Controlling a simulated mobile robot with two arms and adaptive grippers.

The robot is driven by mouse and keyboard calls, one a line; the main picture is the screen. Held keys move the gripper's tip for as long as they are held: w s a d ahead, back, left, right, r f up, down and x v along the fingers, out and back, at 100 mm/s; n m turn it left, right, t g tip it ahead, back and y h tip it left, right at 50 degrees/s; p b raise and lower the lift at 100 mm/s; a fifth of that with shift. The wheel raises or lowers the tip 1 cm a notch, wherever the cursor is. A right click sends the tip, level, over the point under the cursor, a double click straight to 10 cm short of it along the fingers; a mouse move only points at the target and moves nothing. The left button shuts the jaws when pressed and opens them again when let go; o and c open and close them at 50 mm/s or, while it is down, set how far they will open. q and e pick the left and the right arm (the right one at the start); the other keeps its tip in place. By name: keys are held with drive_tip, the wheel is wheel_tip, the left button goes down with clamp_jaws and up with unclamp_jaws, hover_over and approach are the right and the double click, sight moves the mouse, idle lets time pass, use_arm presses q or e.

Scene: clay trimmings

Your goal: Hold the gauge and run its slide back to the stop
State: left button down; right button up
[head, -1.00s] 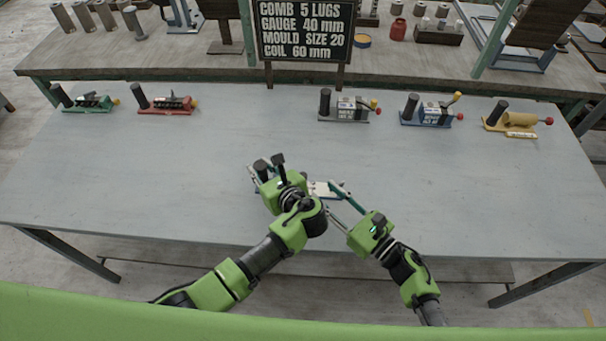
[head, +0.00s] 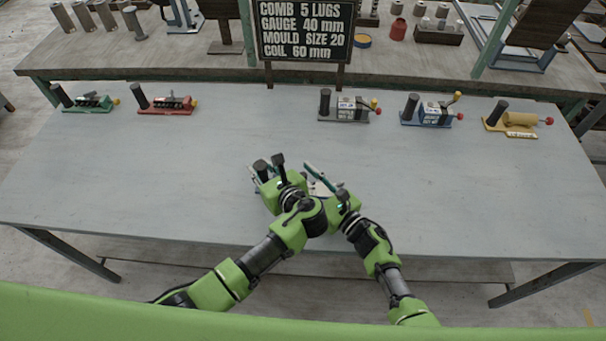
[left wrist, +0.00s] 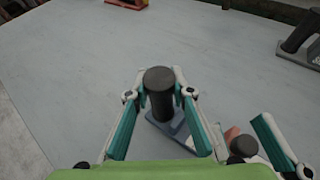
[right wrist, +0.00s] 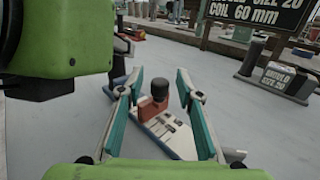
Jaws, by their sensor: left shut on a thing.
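The gauge has a blue base with a pale scale plate, which shows in the right wrist view (right wrist: 175,137); in the head view the plate (head: 320,188) is mostly hidden by my arms. My left gripper (head: 270,162) is shut on the gauge's upright black handle, seen between its fingers in the left wrist view (left wrist: 160,92). The red slide (right wrist: 153,108) carries a black knob (right wrist: 159,88). My right gripper (right wrist: 160,78) is open, with its fingers on either side of the slide and visible gaps. Whether the slide touches its stop cannot be told.
Along the table's back edge stand a green device (head: 92,102), a red one (head: 167,104), a grey one (head: 350,108), a blue one (head: 433,111) and a yellow one (head: 518,121). A sign (head: 305,30) behind reads gauge 40 mm. The table around the gauge is clear.

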drive_tip(key=shift+w+a, duration=0.1)
drive_tip(key=shift+w, duration=0.05)
clamp_jaws()
drive_tip(key=shift+a, duration=1.8)
use_arm(q)
drive_tip(key=shift+d, duration=0.1)
use_arm(e)
unclamp_jaws()
drive_tip(key=shift+d, duration=0.1)
drive_tip(key=shift+d, duration=0.2)
drive_tip(key=v, duration=1.1)
drive_tip(key=shift+s+d, duration=0.15)
drive_tip(key=shift+s, duration=0.25)
